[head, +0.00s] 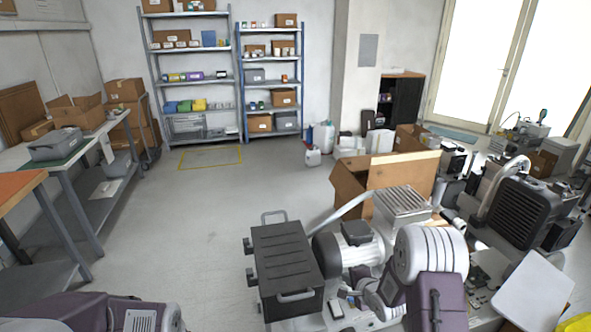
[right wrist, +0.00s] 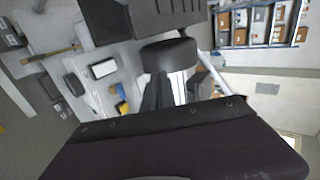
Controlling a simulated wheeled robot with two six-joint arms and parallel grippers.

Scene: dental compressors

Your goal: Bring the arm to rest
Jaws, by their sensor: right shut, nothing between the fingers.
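My right arm shows in the head view at the lower right, its white rounded joint and purple link in front of a compressor. My right gripper (right wrist: 172,92) shows as dark fingers beyond the purple wrist in the right wrist view. It is shut with nothing held. In the head view, its fingertips are hard to pick out among the machine parts. Part of my left arm, purple and grey, lies at the bottom left edge of the head view; its gripper does not show.
A compressor with a dark ribbed case (head: 285,268) and a silver motor (head: 345,250) stands close to my right arm. An open cardboard box (head: 400,172) and another black-finned machine (head: 525,213) are behind. Workbenches (head: 80,150) line the left. The middle floor (head: 200,215) is clear.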

